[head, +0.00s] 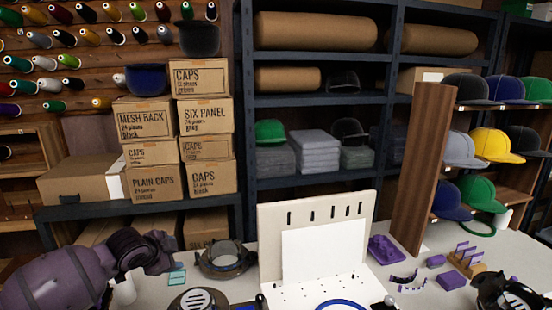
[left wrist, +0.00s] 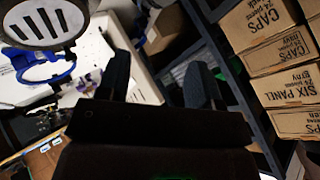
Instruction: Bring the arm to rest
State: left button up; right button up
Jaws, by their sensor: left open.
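My left arm, thick and purple, comes in from the left in the head view. It ends in my dark left gripper (head: 160,252), above the left part of the pale table (head: 405,268). In the left wrist view its two dark fingers (left wrist: 158,85) stand apart with nothing between them. The wrist picture is upside down, with the boxes on its right and the white board on its left. My right gripper cannot be made out in either view.
Stacked cap boxes (head: 205,115) stand behind my left gripper. A dark ring-shaped fixture (head: 226,262) and a round slotted thing (head: 196,300) lie to its right. A pegboard (head: 320,215), a wooden post (head: 422,170) and purple parts (head: 385,250) stand further right.

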pick_arm(q)
jog(key=s+d+f, duration=0.1)
jog(key=d, duration=0.1)
jog(key=s+d+f+n+t+h, duration=0.1)
jog(key=s+d, duration=0.1)
jog(key=s+d+f+n+t+h, duration=0.1)
jog(key=shift+s+d, duration=0.3)
jog(key=shift+d, duration=0.1)
jog(key=s+a+f+n+y, duration=0.1)
jog(key=s+a+f+n, duration=0.1)
jog(key=s+f, duration=0.4)
jog(key=s+a+f+n+y, duration=0.2)
jog(key=s+f+n, duration=0.3)
jog(key=s, duration=1.1)
jog(key=s+a+f+n+y, duration=0.1)
jog(key=s+a+f+n, duration=0.1)
jog(key=s+f+n, duration=0.2)
jog(key=shift+s+a+f+y, duration=0.15)
jog(key=shift+s+f, duration=0.45)
jog(key=shift+s, duration=0.7)
jog(key=shift+s+d+f+y, duration=0.1)
jog(key=shift+s+f, duration=0.5)
jog(key=shift+s, duration=0.65)
jog(key=shift+s+a+f+y, duration=0.15)
jog(key=shift+s+f, duration=0.45)
jog(key=shift+s, duration=0.7)
pick_arm(e)
jog(key=shift+w+a+r, duration=0.15)
jog(key=shift+w+r, duration=0.3)
jog(key=shift+w, duration=0.15)
